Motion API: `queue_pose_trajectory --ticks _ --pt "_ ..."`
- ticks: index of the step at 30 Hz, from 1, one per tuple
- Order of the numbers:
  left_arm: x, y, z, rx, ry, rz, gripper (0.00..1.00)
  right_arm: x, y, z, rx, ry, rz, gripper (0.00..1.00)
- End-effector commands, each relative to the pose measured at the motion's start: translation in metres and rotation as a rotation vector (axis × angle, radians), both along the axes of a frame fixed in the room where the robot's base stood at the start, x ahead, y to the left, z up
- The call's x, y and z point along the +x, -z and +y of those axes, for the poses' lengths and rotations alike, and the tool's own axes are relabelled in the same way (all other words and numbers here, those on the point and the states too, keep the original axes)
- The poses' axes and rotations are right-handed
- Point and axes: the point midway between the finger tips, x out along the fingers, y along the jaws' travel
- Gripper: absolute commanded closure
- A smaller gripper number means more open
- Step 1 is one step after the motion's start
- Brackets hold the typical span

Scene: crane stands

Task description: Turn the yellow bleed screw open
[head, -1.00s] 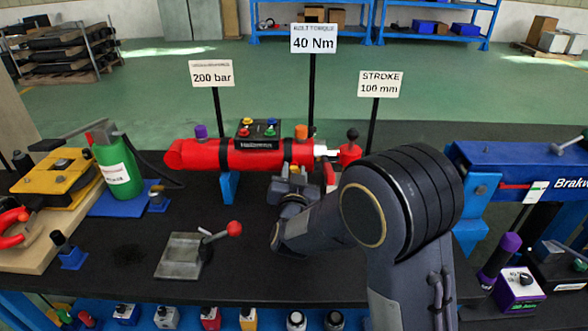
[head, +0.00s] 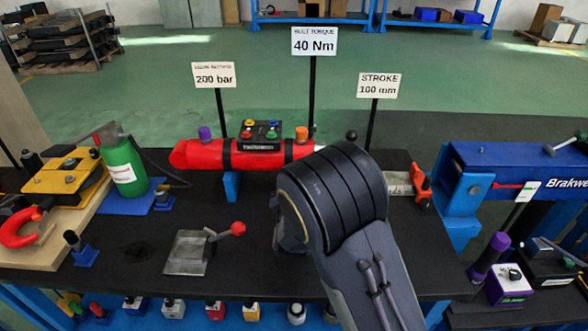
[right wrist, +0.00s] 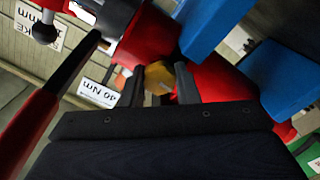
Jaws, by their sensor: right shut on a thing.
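A red cylinder (head: 205,155) lies along the back of the black bench, resting on a blue support (head: 231,186). In the right wrist view the yellow bleed screw (right wrist: 158,76) sits against the red cylinder (right wrist: 152,40). My right gripper (right wrist: 159,88) has one finger on each side of the screw and is shut on it. In the head view my right gripper is hidden behind its own arm. My left gripper is not in view.
A black block (head: 259,137) with coloured buttons sits on the cylinder, between a purple cap (head: 205,133) and an orange cap (head: 301,133). Three signs stand behind. A lever with a red knob (head: 238,229) is in front.

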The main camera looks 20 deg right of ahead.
Motion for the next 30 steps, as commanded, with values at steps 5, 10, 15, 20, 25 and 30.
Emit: queue_pose_trajectory --ticks 5,10,15,20,25,30 --pt "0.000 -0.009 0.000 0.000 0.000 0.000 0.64 0.000 -0.001 0.001 -0.133 -0.002 0.040 0.95" --pt "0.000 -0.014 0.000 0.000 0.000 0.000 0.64 0.000 0.000 0.001 -0.226 0.000 0.067 0.95" --pt "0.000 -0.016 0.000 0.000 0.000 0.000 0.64 0.000 0.001 0.001 -0.286 -0.001 0.084 0.95" --pt "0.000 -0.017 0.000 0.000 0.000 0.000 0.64 0.000 0.001 0.001 -0.315 -0.001 0.093 0.95" --pt "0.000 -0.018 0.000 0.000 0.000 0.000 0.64 0.000 0.001 0.001 -0.323 0.000 0.094 0.95" --pt "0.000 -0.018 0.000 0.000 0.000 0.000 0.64 0.000 0.001 0.001 -0.322 -0.001 0.095 0.95"
